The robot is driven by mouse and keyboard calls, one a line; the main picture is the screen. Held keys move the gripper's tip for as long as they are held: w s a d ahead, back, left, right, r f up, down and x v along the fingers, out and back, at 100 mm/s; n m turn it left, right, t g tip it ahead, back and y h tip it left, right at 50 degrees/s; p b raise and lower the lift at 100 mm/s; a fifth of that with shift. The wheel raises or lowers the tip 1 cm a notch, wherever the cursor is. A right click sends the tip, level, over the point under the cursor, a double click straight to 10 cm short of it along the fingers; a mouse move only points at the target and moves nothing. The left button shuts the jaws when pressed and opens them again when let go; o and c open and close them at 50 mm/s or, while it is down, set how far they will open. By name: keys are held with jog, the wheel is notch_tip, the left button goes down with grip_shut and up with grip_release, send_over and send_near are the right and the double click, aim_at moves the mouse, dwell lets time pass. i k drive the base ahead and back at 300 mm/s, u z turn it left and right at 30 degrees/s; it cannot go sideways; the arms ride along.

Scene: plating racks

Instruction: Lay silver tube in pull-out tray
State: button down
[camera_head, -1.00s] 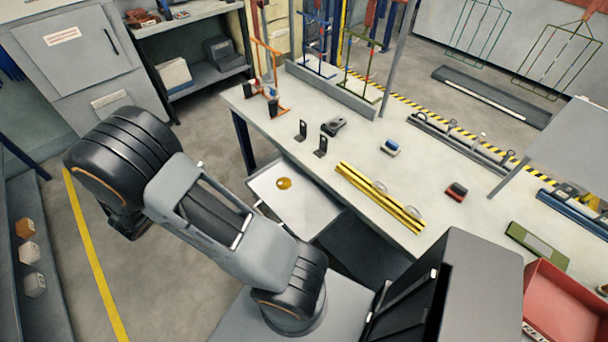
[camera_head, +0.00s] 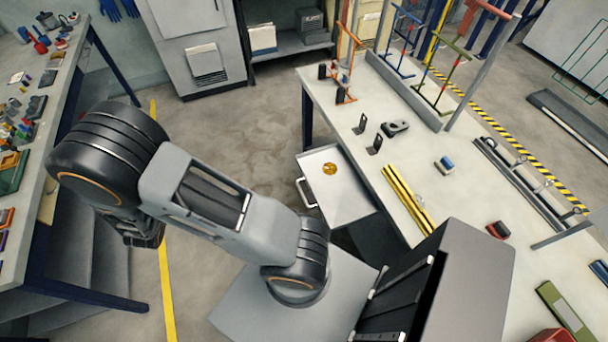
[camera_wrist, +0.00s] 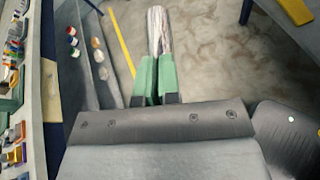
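The silver tube (camera_wrist: 157,28) shows in the wrist view as a streaky, shiny length pointing away from me. My gripper (camera_wrist: 156,68) has two green fingers, shut on the tube's near part, one on each side. In the head view my arm hides the gripper and the tube. The pull-out tray (camera_head: 346,200) is drawn out from under the workbench, right of my arm. It is pale and shallow, with a handle (camera_head: 304,192) on its left side. A round gold piece (camera_head: 329,169) lies in it. The gripper is well apart from the tray.
The workbench (camera_head: 440,205) carries yellow bars (camera_head: 408,200), dark brackets (camera_head: 375,145) and small blocks. A cluttered bench (camera_head: 80,220) stands at the far left. Grey cabinets (camera_head: 198,50) stand at the back. The floor (camera_head: 245,130) between them is clear.

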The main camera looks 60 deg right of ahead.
aim_at(346, 200)
jog(key=u, duration=0.6)
jog(key=i, duration=0.95)
jog(key=z, duration=2.35)
